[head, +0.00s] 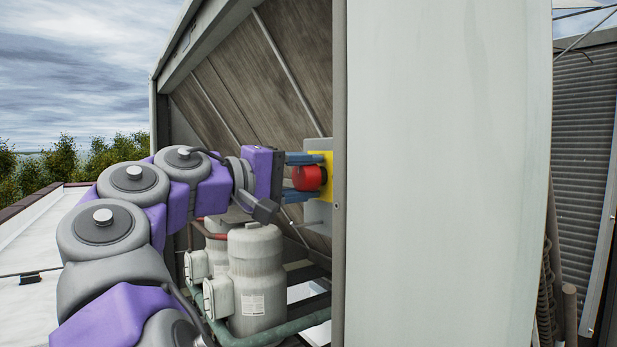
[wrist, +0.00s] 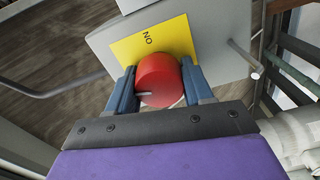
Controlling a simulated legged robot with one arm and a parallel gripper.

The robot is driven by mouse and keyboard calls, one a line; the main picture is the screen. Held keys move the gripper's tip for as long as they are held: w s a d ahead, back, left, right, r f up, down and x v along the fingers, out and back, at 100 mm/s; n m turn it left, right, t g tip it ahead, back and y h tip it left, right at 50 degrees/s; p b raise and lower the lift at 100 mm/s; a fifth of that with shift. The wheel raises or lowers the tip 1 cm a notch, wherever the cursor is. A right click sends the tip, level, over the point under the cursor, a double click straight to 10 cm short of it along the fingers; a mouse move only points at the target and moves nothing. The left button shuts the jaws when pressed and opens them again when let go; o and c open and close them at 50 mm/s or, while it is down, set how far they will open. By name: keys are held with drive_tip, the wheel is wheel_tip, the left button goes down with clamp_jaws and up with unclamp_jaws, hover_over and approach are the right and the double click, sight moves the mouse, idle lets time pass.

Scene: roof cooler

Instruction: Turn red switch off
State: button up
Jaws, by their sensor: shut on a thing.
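The red switch (head: 308,178) is a round red knob on a yellow plate (head: 327,160) inside the open cooler housing. The lettering appears upside down there. My gripper (head: 303,177) reaches in from the left, and its blue fingers are shut on the knob, one on each side. In the wrist view my gripper (wrist: 160,88) has a finger at the left and right of the knob. A pale mark shows on the knob's lower face. The knob's far side is hidden.
A large pale panel (head: 445,170) stands just right of the switch. Grey tanks (head: 256,275) and green pipes (head: 270,332) lie below my arm. A metal rod (wrist: 245,60) sticks out right of the plate in the wrist view. Flat roof (head: 35,255) lies at the left.

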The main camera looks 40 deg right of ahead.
drive_tip(key=shift+n, duration=1)
drive_tip(key=shift+w+f, duration=0.1)
drive_tip(key=shift+f, duration=0.05)
